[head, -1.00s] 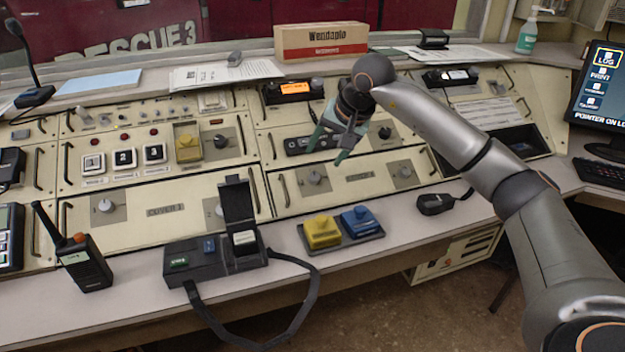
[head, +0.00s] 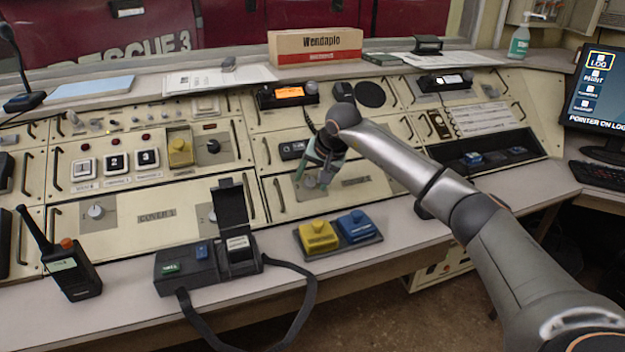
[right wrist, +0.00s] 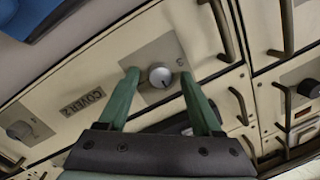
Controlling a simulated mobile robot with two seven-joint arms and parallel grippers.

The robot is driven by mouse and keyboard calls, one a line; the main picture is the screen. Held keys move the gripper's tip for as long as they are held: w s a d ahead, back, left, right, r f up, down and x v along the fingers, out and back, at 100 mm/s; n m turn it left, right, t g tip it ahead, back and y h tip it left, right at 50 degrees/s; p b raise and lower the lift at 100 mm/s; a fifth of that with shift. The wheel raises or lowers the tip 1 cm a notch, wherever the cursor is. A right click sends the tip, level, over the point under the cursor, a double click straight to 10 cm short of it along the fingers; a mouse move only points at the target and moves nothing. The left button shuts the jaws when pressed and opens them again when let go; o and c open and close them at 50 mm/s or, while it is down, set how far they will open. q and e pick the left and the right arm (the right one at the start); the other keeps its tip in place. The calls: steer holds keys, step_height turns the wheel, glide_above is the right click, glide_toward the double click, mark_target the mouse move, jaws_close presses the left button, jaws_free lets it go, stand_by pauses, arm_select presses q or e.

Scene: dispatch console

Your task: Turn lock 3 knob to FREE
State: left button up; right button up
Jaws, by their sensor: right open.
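A round silver knob (right wrist: 160,75) sits on a grey plate at one end of the cover 2 panel (right wrist: 82,103). A dark pointer mark shows on the knob's lower side in the right wrist view. My right gripper (right wrist: 160,78) is open, with one green finger on each side of the knob; I cannot tell if they touch it. In the head view the right gripper (head: 317,178) is at the cover 2 panel and largely hides the knob. My left gripper is not in view.
Panel handles (right wrist: 217,30) stick out close to the gripper. The yellow block (head: 318,236) and blue block (head: 357,225) sit on a tray in front of the panel. A black open-lidded box (head: 207,262) and a radio (head: 70,268) stand on the desk to the left.

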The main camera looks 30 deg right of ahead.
steer(key=shift+c, duration=0.3)
jaws_close()
stand_by(0.3)
